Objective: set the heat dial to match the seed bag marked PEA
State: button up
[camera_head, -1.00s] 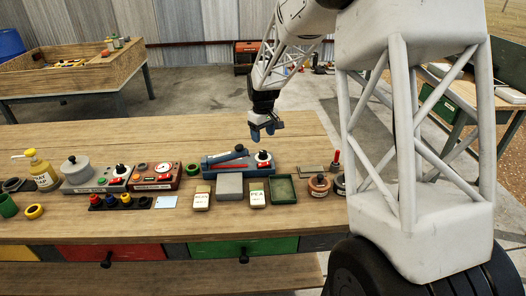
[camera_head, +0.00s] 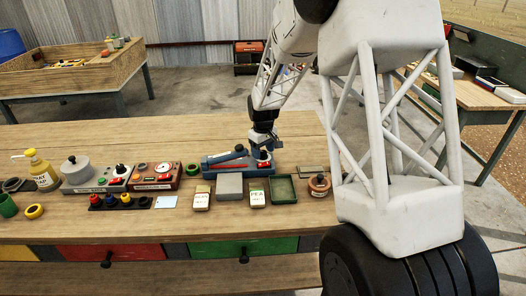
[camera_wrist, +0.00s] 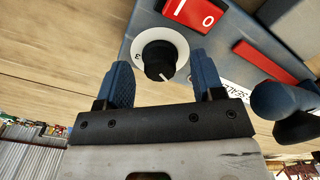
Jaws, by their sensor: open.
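The blue sealer (camera_head: 222,164) stands at the back middle of the bench. Its heat dial (camera_wrist: 175,42) has a white face and a black knob with a white pointer line; a 3 shows on its left side, and other marks are hidden or unreadable. My gripper (camera_wrist: 160,82) is open, its blue fingers to either side of the knob in the wrist view; contact cannot be told. In the head view my gripper (camera_head: 262,148) is just above the dial. The seed bag marked PEA (camera_head: 257,198) stands upright in front of the sealer. Any heat number on it is unreadable.
A second seed bag (camera_head: 201,201) and a grey block (camera_head: 229,186) stand left of the PEA bag, a green tray (camera_head: 284,190) to its right. A red device (camera_head: 155,177) is farther left. The sealer has a red rocker switch (camera_wrist: 195,12) beside the dial.

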jog(key=shift+f, duration=0.2)
jog(key=c, duration=0.9)
jog(key=shift+m, duration=0.4)
jog(key=m, duration=0.5)
jog(key=shift+m, duration=0.3)
jog(key=m, duration=0.5)
jog(key=shift+m, duration=0.3)
jog(key=o, duration=0.9)
